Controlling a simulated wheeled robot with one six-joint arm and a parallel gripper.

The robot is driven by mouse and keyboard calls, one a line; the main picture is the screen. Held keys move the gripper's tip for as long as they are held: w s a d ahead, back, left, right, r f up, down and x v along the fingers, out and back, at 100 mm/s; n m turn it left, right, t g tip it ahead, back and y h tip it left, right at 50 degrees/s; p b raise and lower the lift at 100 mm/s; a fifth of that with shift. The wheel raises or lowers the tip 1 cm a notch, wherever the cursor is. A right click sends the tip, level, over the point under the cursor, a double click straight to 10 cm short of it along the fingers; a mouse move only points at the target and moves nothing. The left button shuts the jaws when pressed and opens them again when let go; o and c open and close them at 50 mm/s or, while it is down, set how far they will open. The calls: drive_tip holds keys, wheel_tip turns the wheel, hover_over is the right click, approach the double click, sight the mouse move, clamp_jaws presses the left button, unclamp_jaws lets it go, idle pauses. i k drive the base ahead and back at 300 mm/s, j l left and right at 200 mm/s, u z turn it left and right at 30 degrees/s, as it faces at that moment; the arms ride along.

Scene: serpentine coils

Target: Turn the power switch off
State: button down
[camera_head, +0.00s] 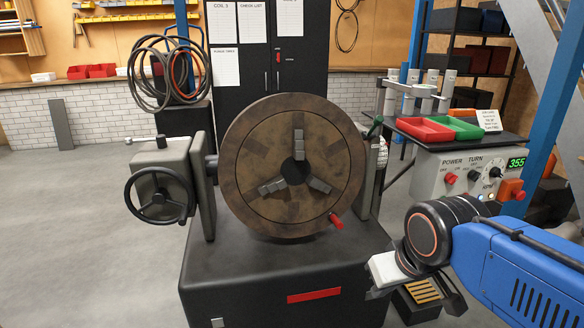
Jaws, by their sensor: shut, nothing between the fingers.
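The power switch (450,178) is a small red knob under the label POWER on the light control panel (430,186) at the right. The small markings beside it are too small to read surely, so its exact setting is unclear. A green display (516,162) on the panel reads 355. My gripper (378,291) is shut and empty, low at the right, below and to the left of the switch and clear of it. My wrist partly hides the gripper.
A black TURN knob (475,176), another black knob (496,172) and a red button on an orange block (510,190) sit beside the switch. Red (424,130) and green (458,127) trays lie above.

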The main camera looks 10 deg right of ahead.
sight(450, 178)
drive_tip(key=z, duration=1.25)
drive_tip(key=k+l+u, duration=0.2)
drive_tip(key=l, duration=0.2)
drive_tip(key=k+l+u, duration=0.2)
drive_tip(key=l, duration=0.15)
drive_tip(key=k+l+u, duration=0.2)
drive_tip(key=l, duration=0.15)
